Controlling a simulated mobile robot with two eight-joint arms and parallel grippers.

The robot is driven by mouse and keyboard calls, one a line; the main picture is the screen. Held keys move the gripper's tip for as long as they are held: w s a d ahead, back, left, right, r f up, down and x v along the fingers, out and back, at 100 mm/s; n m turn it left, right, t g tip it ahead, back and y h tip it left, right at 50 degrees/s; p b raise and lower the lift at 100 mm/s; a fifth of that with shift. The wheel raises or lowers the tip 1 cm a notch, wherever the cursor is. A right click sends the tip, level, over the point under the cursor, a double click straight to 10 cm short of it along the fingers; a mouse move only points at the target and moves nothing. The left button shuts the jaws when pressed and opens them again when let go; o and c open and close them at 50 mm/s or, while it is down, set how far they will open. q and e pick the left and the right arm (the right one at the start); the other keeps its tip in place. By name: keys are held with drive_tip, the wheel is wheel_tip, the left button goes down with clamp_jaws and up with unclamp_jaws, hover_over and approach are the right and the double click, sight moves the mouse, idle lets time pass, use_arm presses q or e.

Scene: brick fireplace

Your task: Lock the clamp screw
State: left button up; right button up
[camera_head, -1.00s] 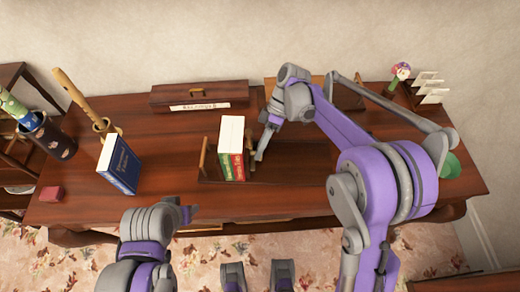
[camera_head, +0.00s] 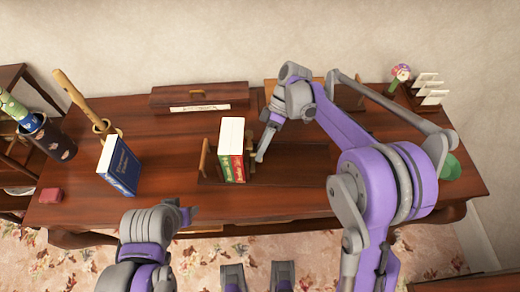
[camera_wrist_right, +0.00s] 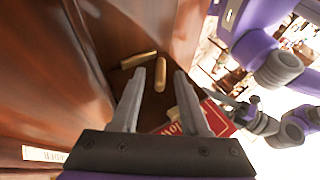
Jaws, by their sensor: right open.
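The clamp screw appears to be the brass-coloured piece with two short rods (camera_wrist_right: 160,74) in the right wrist view, one upright between my fingers and one lying across at their left. In the head view it is small and partly hidden beside the books. My right gripper (camera_head: 263,150) is open just right of the books; its two fingers also show in the right wrist view (camera_wrist_right: 159,88), apart on either side of the near rod. Contact cannot be told. Red and green books (camera_head: 231,150) stand upright in a wooden book rack (camera_head: 290,172). My left gripper (camera_head: 188,213) is low at the front left, its jaws unclear.
A blue book (camera_head: 119,167) stands on the desk (camera_head: 165,200) at left, near a holder with a wooden stick (camera_head: 75,95). A wooden box (camera_head: 198,95) is behind the rack. A letter holder (camera_head: 430,92) stands at back right.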

use_arm(q)
drive_tip(key=shift+r, duration=0.3)
use_arm(e)
drive_tip(key=v, duration=1)
